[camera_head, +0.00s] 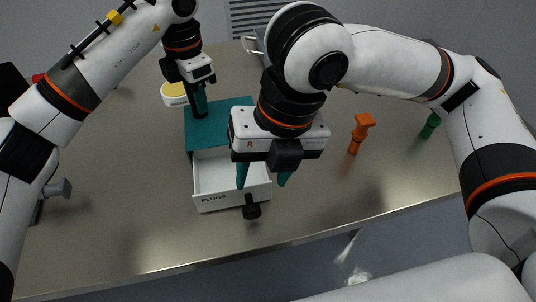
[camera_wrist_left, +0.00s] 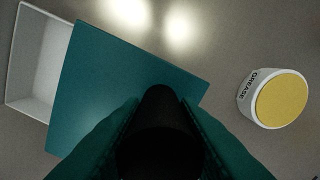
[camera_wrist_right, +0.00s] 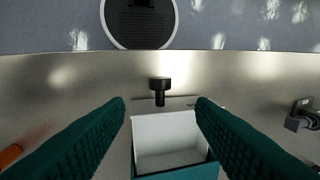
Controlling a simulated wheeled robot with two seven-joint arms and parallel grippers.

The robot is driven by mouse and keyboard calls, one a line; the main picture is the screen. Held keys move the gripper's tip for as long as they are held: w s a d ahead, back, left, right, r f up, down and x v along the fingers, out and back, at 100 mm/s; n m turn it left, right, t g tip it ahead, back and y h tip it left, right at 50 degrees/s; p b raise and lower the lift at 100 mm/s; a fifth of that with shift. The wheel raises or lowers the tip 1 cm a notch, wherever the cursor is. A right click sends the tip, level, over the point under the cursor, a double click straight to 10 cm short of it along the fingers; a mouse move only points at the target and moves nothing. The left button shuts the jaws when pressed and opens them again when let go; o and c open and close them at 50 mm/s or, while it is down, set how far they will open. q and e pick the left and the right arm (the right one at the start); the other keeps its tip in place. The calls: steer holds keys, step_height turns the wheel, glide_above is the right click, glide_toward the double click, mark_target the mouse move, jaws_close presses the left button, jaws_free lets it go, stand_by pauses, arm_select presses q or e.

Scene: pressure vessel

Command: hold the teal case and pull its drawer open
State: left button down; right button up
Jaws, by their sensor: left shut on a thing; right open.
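The teal case (camera_head: 210,135) sits on the metal table, and its white drawer (camera_head: 215,175) stands out from the front, open and empty where I can see inside. The drawer front reads PLUGS and has a black knob (camera_head: 251,210), also in the right wrist view (camera_wrist_right: 160,86). My left gripper (camera_head: 200,108) is shut on a black post (camera_wrist_left: 160,130) on top of the case. My right gripper (camera_head: 262,184) is open above the drawer. Its fingertips lie to either side of the knob in the right wrist view, apart from it.
A grease tin with a yellow lid (camera_head: 174,93) stands behind the case. An orange tool (camera_head: 361,132) and a green item (camera_head: 430,125) are to the right. A grey object (camera_head: 57,189) is at the left. The table's front edge is near the drawer, with bare metal between.

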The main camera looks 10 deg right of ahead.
steer(key=shift+v, duration=1.65)
arm_select(q)
steer(key=c, duration=1)
jaws_free()
step_height(320, 180, up, 12)
